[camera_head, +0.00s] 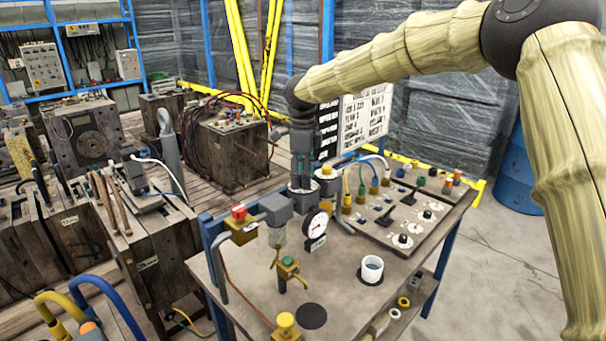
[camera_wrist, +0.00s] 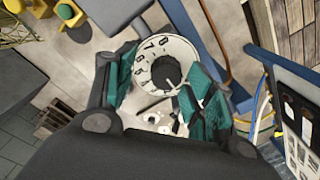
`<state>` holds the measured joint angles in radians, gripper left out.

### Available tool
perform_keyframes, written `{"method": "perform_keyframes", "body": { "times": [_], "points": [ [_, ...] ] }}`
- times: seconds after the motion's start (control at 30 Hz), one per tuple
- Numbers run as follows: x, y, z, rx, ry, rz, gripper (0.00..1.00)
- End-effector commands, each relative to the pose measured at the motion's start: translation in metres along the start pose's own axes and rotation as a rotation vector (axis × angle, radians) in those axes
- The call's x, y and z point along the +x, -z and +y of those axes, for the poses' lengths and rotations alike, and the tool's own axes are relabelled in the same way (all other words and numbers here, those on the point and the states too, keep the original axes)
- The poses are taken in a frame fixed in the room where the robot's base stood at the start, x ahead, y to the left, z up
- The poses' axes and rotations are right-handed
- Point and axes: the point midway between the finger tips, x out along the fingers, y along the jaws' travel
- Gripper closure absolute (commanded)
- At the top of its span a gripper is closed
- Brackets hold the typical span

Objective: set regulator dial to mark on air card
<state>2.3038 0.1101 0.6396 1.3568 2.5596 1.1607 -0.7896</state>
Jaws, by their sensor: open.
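A round white dial face (camera_wrist: 158,62) with black numbers and a dark round knob (camera_wrist: 166,72) shows in the wrist view. I take it for the regulator dial. My gripper (camera_wrist: 165,88) is open, its teal-padded fingers on either side of the lower part of this dial; I cannot tell whether they touch it. In the head view my gripper (camera_head: 302,183) points down at the bench's back left, hiding what is beneath it. A gauge (camera_head: 316,223) with a white face stands just in front. The air card is not clearly identifiable, and no mark is readable.
Yellow-capped fittings and hoses (camera_head: 345,185) stand close right of my gripper. A white cup (camera_head: 372,269) stands on the bench (camera_head: 345,305). A valve with a red cap (camera_head: 239,213) is at left. Boards (camera_head: 365,115) stand behind.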

Motion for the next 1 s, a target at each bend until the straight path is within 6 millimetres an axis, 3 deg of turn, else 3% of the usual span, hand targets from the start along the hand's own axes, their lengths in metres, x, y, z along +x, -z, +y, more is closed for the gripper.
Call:
{"method": "perform_keyframes", "body": {
  "times": [0.33,0.6,1.0],
  "points": [
    [-0.0004,0.0018,0.0066,0.002,0.005,-0.001,0.47],
    [0.0050,0.0005,-0.0013,0.001,-0.003,0.000,0.94],
    [0.0073,0.0009,-0.0019,0.019,-0.006,0.001,0.94]
  ]
}}
